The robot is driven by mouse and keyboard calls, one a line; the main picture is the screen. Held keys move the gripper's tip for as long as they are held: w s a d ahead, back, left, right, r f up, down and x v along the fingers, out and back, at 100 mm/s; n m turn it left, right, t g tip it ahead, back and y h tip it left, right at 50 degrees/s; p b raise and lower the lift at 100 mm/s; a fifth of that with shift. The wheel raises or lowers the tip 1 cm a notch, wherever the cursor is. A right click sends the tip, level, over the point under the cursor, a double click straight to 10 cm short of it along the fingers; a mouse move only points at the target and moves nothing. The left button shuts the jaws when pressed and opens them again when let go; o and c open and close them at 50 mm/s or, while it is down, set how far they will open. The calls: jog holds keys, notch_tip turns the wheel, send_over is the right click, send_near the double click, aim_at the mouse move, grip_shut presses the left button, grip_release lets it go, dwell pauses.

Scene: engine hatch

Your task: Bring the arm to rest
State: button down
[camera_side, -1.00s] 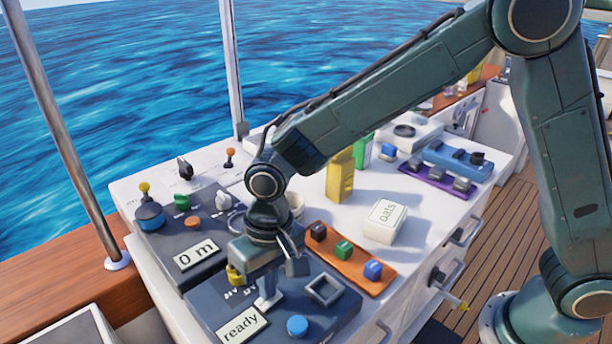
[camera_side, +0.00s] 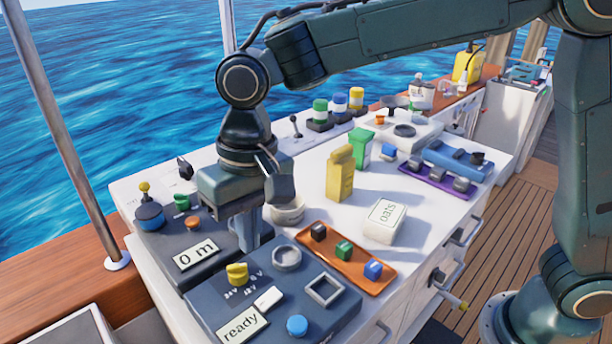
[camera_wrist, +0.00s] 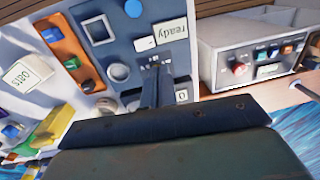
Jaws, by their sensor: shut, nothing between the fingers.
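My gripper (camera_side: 250,228) points down above the dark blue panels at the near left of the white counter (camera_side: 425,225). It is shut and holds nothing. In the side view its fingertips are over the area between the "0 m" panel (camera_side: 172,248) and the "ready" panel (camera_side: 345,318), apart from the yellow knob (camera_side: 237,274). In the wrist view the shut fingers (camera_wrist: 155,95) hang over the panel, and the yellow knob cannot be made out there.
An orange tray (camera_side: 375,285) with small cubes, an "oats" box (camera_side: 384,221), a yellow bottle (camera_side: 340,174) and a green container (camera_side: 362,148) stand to the right. A purple tray (camera_side: 437,185) lies farther back. Open counter lies around the oats box.

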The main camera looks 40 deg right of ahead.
jog(key=shift+a+r, duration=0.1)
jog(key=shift+r, duration=0.4)
jog(key=s+d+r+t, duration=0.1)
jog(key=s+d+r, duration=0.2)
jog(key=d, duration=0.5)
jog(key=s+d+r+t, duration=0.2)
jog(key=d+r, duration=0.1)
jog(key=d, duration=0.5)
jog(key=s+d+f+t+h, duration=0.1)
jog(key=s+d+f+t, duration=0.1)
jog(key=s+d, duration=1)
jog(key=shift+s+d+f+t, duration=0.25)
jog(key=shift+s+t, duration=0.05)
jog(key=shift+s, duration=0.1)
jog(key=shift+w+r, duration=0.1)
jog(key=shift+w, duration=0.05)
dwell(0.3)
